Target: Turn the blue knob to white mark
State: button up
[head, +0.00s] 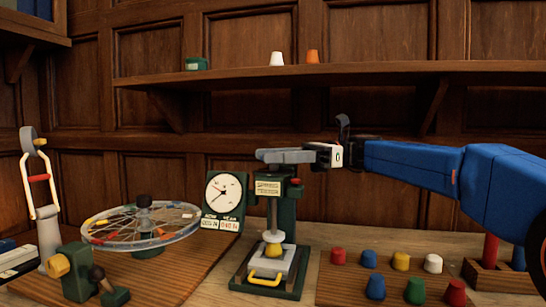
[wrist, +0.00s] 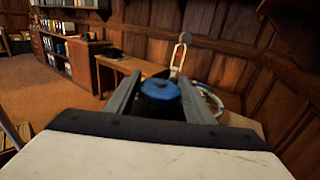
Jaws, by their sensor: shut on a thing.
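The blue knob (wrist: 160,92) is between the two grey fingers of my gripper (wrist: 159,82) in the wrist view, with a dark part around and below it. In the head view my gripper (head: 272,156) reaches in from the right, level, at the top of a dark green upright device (head: 285,205). The fingers are shut on the knob and hide it in the head view. I cannot make out the white mark or where the knob points in either view.
A round dial (head: 223,189) and a spoked wheel (head: 140,223) stand left of the device. Several coloured caps sit on a wooden board (head: 335,285) at right. A shelf (head: 380,72) runs along the wall above my gripper. A yellow handle (head: 266,278) sits low on the device's front.

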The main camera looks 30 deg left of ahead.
jog(key=shift+n+g+h, duration=1.5)
jog(key=shift+n+h, duration=0.1)
jog(key=shift+h, duration=0.4)
jog(key=shift+n+h, duration=0.3)
jog(key=shift+h, duration=0.1)
jog(key=o, duration=1.1)
jog(key=shift+a, duration=0.1)
jog(key=shift+c, duration=0.2)
jog(key=shift+y, duration=0.3)
jog(key=shift+r+m+t+y, duration=0.1)
jog(key=shift+m+t+y, duration=0.5)
jog(key=shift+m+y, duration=0.4)
jog(key=m+t+y, duration=0.5)
jog(key=t, duration=0.1)
jog(key=shift+t, duration=0.3)
jog(key=shift+m+t+y, duration=0.5)
jog(key=shift+m+t, duration=1.3)
jog(key=shift+t, duration=0.8)
jog(key=shift+m+t+y, duration=0.5)
jog(key=shift+m+t, duration=1.3)
jog(key=shift+t, duration=0.8)
